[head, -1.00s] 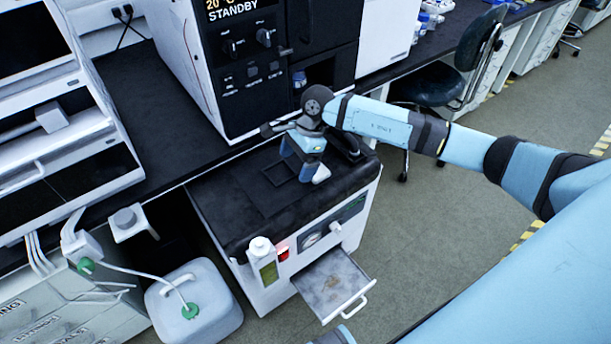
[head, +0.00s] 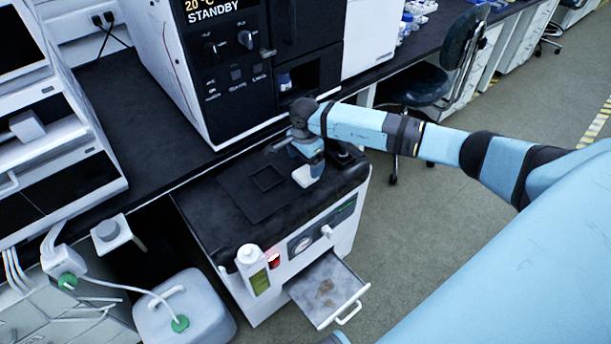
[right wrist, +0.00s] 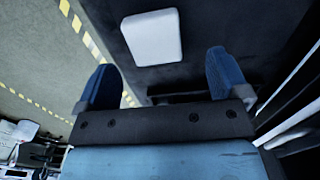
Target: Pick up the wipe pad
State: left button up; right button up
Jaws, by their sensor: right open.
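The wipe pad (right wrist: 152,38) is a white, rounded, flat block on a dark surface in the right wrist view. It lies ahead of my right gripper (right wrist: 163,72), roughly between the lines of its two blue fingers, with a gap before it. The fingers are apart and nothing is between them. In the head view my right gripper (head: 303,170) is low over the black top of the cart (head: 215,205). A pale patch shows at its fingers there; I cannot tell pad from gripper. My left gripper is not clearly seen.
A black square-framed tray (head: 267,178) lies left of the gripper. The tall instrument (head: 225,80) stands behind on the bench. A white jug (head: 185,310) sits at lower left.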

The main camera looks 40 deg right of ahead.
aim_at(308, 172)
jog(key=f, duration=0.4)
jog(key=shift+s+d+f, duration=0.25)
jog(key=shift+d+f, duration=0.05)
jog(key=shift+d, duration=0.1)
jog(key=c, duration=1.1)
jog(key=shift+o, duration=0.2)
jog(key=shift+r, duration=0.15)
notch_tip(308, 172, up, 20)
jog(key=shift+p, duration=0.4)
